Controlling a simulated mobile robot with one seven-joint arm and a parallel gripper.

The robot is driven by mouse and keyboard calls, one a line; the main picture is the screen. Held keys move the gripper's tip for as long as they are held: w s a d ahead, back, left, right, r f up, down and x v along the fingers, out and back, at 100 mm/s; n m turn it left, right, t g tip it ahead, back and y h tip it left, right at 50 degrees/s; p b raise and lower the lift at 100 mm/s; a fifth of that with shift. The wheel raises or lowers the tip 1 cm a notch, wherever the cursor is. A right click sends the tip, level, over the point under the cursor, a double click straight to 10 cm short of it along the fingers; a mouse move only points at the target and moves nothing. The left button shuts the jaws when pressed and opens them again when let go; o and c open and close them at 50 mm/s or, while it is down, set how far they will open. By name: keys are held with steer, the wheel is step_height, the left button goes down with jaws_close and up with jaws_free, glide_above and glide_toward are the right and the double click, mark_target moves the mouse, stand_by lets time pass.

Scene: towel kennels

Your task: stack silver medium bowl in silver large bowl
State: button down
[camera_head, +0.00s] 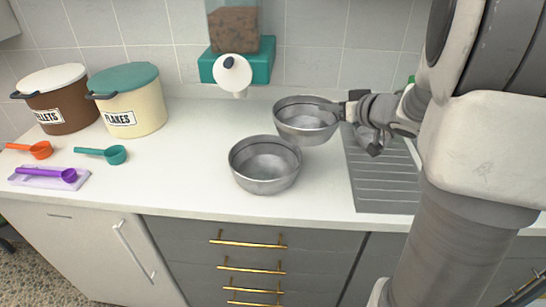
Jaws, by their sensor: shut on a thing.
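A silver bowl (265,177), which I take as the large one, sits upright on the white counter near its front edge. The other silver bowl (303,127), seemingly the medium one, is behind it and to the right. My gripper (337,110) comes from the right and is shut on this bowl's right rim. The held bowl looks nearly level and is beside the large bowl in the picture, not inside it. I cannot tell clearly whether its base touches the counter. My gripper's fingertips are small and partly hidden at the rim.
A grey ribbed drainboard (383,186) lies right of the bowls. A teal dispenser (255,66) stands at the back wall. Pellets (58,103) and flakes (133,90) tubs stand left, with orange (38,150), teal (115,155) and purple (60,175) scoops before them.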

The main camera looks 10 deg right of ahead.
steer(key=shift+w+a+f+b, duration=0.35)
steer(key=shift+a+f+b, duration=0.75)
steer(key=shift+a+f, duration=0.5)
steer(key=shift+w+a+f+b, duration=0.4)
steer(key=shift+a+f+b, duration=0.7)
steer(key=shift+a+f, duration=0.5)
steer(key=shift+w+a+f+b, duration=0.35)
steer(key=shift+a+f+b, duration=0.75)
steer(key=shift+a+f, duration=0.45)
steer(key=shift+d+f, duration=0.1)
steer(key=shift+f+b, duration=0.4)
steer(key=shift+f, duration=0.35)
steer(key=c, duration=0.9)
jaws_free()
steer(key=shift+c, duration=0.2)
steer(key=shift+o, duration=0.3)
steer(key=shift+r, duration=0.1)
